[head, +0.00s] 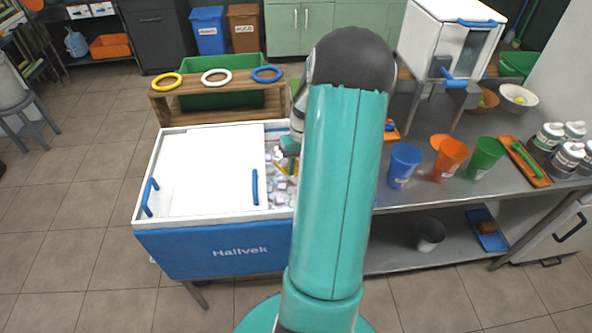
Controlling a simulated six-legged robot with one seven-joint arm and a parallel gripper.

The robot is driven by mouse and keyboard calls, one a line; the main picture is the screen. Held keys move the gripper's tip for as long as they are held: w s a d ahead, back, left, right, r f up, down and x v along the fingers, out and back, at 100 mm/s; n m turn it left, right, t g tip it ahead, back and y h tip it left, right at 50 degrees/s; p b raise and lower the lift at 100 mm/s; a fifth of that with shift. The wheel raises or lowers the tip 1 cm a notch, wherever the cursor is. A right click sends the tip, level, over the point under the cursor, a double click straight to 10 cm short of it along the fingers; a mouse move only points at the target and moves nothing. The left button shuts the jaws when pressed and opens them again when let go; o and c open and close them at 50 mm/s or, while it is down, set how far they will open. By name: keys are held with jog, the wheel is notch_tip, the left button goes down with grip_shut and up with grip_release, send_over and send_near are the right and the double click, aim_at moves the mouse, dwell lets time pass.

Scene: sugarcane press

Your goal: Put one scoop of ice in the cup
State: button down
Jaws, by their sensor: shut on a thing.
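The ice chest (215,252), blue with a white rim, stands left of my arm. Its white lid covers the left part, and loose ice (280,188) shows in the open strip on the right. My gripper (290,148) is over that strip, partly hidden by my arm. It is shut on what seems to be the scoop, of which only a small yellowish part (279,167) shows by the ice; whether it carries ice I cannot tell. On the steel counter right of my arm stand a blue cup (404,166), orange cups (450,159) and a green cup (486,158).
A wooden rack (215,112) with yellow, white and blue rings stands behind the chest. A white press-like machine (448,40), bowls (518,97), an orange board (525,162) and several bottles (568,160) occupy the counter (435,200).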

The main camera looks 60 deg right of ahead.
jog(key=shift+t, duration=0.3)
jog(key=shift+s+a+r, duration=0.1)
jog(key=shift+s+r, duration=0.05)
jog(key=shift+r, duration=0.9)
jog(key=shift+s+a+r, duration=0.1)
jog(key=shift+s+r, duration=0.1)
jog(key=shift+r, duration=0.8)
jog(key=shift+s+a+r, duration=0.1)
jog(key=shift+s+r, duration=0.05)
jog(key=shift+r, duration=0.9)
jog(key=shift+s+a+r+t+h, duration=0.4)
jog(key=shift+s+r+t, duration=0.25)
jog(key=shift+s, duration=0.1)
jog(key=shift+s+a+r+t+h, duration=0.4)
jog(key=shift+s+r+t, duration=0.25)
jog(key=shift+s, duration=0.1)
jog(key=c, duration=2)
grip_release()
grip_shut()
jog(key=shift+s, duration=0.15)
